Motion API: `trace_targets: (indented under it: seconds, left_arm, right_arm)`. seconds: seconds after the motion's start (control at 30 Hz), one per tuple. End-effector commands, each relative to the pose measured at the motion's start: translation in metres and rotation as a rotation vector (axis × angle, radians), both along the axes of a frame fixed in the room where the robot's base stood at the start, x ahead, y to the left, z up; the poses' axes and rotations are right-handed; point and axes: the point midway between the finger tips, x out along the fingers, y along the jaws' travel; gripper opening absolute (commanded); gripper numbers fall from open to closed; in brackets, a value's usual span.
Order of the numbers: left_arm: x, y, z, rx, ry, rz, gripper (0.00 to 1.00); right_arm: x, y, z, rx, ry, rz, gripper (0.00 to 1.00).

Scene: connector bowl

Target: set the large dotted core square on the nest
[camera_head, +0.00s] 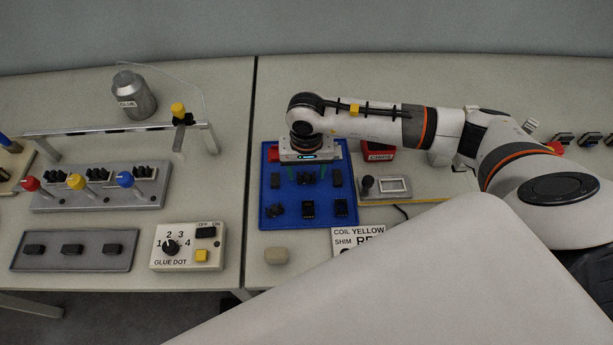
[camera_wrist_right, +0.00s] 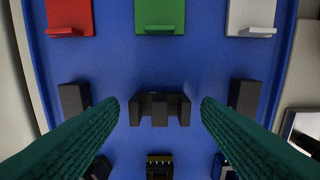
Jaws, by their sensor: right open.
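My right gripper (camera_head: 307,174) is over the far part of the blue tray (camera_head: 266,185), pointing down. In the wrist view its two green fingers (camera_wrist_right: 160,104) are wide apart with nothing between the tips. A large black E-shaped core (camera_wrist_right: 160,107) lies on the tray below, centred in the gap and apart from both fingers. I cannot make out a dot on it. Smaller black blocks lie to its left (camera_wrist_right: 75,97) and right (camera_wrist_right: 244,96). I cannot tell for sure which fixture is the nest. My left gripper is not in view.
Red (camera_wrist_right: 70,14), green (camera_wrist_right: 160,14) and white (camera_wrist_right: 252,14) pieces sit at the tray's far side. A small fixture with a white frame (camera_head: 395,186) stands right of the tray. The glue dot box (camera_head: 188,247) and a grey strip with black blocks (camera_head: 75,262) are left.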

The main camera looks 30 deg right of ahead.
Motion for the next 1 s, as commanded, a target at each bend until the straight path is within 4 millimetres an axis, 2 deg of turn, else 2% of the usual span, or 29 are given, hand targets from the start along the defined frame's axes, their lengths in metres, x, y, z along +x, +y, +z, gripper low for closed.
trace_targets:
  seconds: [0.07, 0.3, 0.53, 1.0]
  left_arm:
    - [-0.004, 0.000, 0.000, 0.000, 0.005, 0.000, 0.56]
    - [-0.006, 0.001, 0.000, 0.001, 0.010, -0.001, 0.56]
    - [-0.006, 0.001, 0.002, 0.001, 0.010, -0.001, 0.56]
    - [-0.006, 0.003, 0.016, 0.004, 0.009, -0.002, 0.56]
  right_arm:
    - [0.000, 0.000, 0.001, 0.000, 0.000, 0.000, 0.57]
    - [0.000, 0.000, 0.001, 0.000, 0.000, 0.000, 0.17]
    - [0.000, 0.000, 0.005, 0.000, -0.001, 0.000, 0.17]
    - [0.000, 0.000, 0.034, 0.000, -0.001, 0.000, 0.17]
